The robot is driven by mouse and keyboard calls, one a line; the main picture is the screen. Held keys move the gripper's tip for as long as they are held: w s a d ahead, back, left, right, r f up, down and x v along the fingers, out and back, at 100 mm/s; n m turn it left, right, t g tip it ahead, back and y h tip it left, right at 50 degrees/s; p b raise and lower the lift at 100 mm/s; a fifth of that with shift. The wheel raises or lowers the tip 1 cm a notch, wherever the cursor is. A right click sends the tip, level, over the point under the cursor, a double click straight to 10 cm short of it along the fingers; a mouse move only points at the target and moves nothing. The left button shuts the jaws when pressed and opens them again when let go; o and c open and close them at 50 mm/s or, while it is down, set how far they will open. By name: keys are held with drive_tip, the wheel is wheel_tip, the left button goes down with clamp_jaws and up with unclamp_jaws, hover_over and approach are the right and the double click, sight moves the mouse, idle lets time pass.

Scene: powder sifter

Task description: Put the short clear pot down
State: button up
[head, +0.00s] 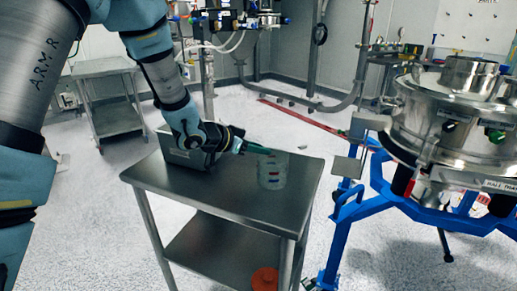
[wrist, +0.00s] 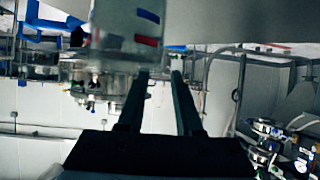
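The short clear pot (head: 272,174) is upright and appears to stand on the right part of the steel table (head: 230,205). It is see-through, with small red and blue marks. In the wrist view, which is upside down, the pot (wrist: 125,35) fills the top, left of centre. My gripper (head: 262,150) reaches in from the left at the height of the pot's top. In the wrist view my gripper's two dark fingers (wrist: 161,76) have a clear gap between them. The pot's right edge lines up with that gap; whether a finger touches it cannot be told.
A grey box (head: 185,150) stands at the table's back left, behind my wrist. An orange item (head: 265,279) is on the lower shelf. The steel sifter (head: 455,120) on its blue frame (head: 350,215) stands close on the right. The table's front is clear.

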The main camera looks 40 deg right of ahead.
drive_tip(key=v, duration=1.2)
drive_tip(key=shift+b, duration=0.4)
drive_tip(key=shift+w, duration=0.15)
drive_tip(key=w+a+n+t+y, duration=0.3)
drive_tip(key=w+a+n+t, duration=0.15)
drive_tip(key=w+a, duration=0.45)
drive_tip(key=w+a+f+n+t+y, duration=0.25)
drive_tip(key=a+n+y, duration=0.3)
drive_tip(key=a, duration=1.05)
drive_tip(key=s+a+f+n+g+y, duration=0.2)
drive_tip(key=s+a+n+g, duration=0.3)
drive_tip(key=s+a, duration=0.6)
drive_tip(key=a+n+y, duration=0.1)
drive_tip(key=a, duration=0.1)
drive_tip(key=shift+s+a+f+n, duration=0.2)
drive_tip(key=shift+s+a+n, duration=0.15)
drive_tip(key=shift+n, duration=0.05)
drive_tip(key=shift+y, duration=0.25)
